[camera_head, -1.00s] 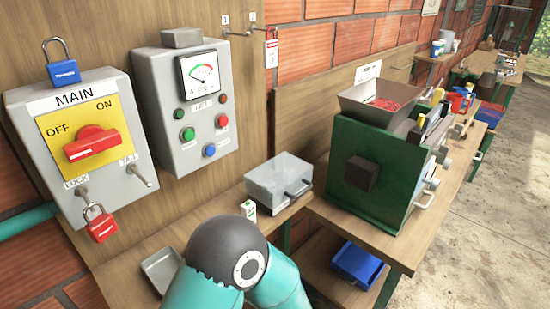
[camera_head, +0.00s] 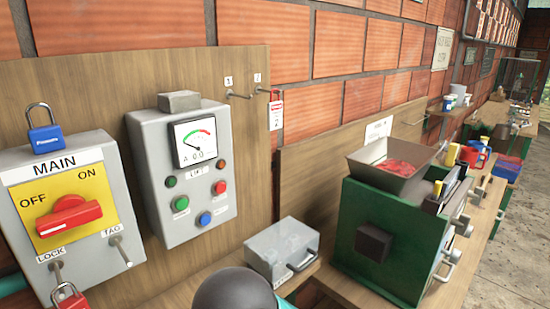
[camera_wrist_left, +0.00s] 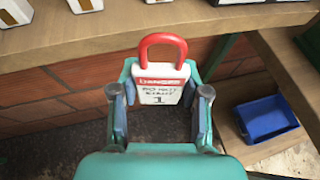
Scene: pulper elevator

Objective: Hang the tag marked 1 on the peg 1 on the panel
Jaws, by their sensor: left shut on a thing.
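The tag marked 1 (camera_wrist_left: 160,92), a white plate with a red DANGER band and a red loop, is upright in the left wrist view. My left gripper (camera_wrist_left: 160,104) is shut on it, with a finger at each side and the loop free above. In the head view, peg 1 (camera_head: 238,95) sticks out bare from the wooden panel (camera_head: 90,85) under the label 1. Peg 2 (camera_head: 265,90), to its right, carries another red and white tag (camera_head: 276,114). My left gripper and its tag are out of the head view. My right gripper is in neither view.
The grey meter box (camera_head: 185,175) projects from the panel below and left of peg 1. The MAIN switch box (camera_head: 70,215) is farther left. Space before the pegs looks clear.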

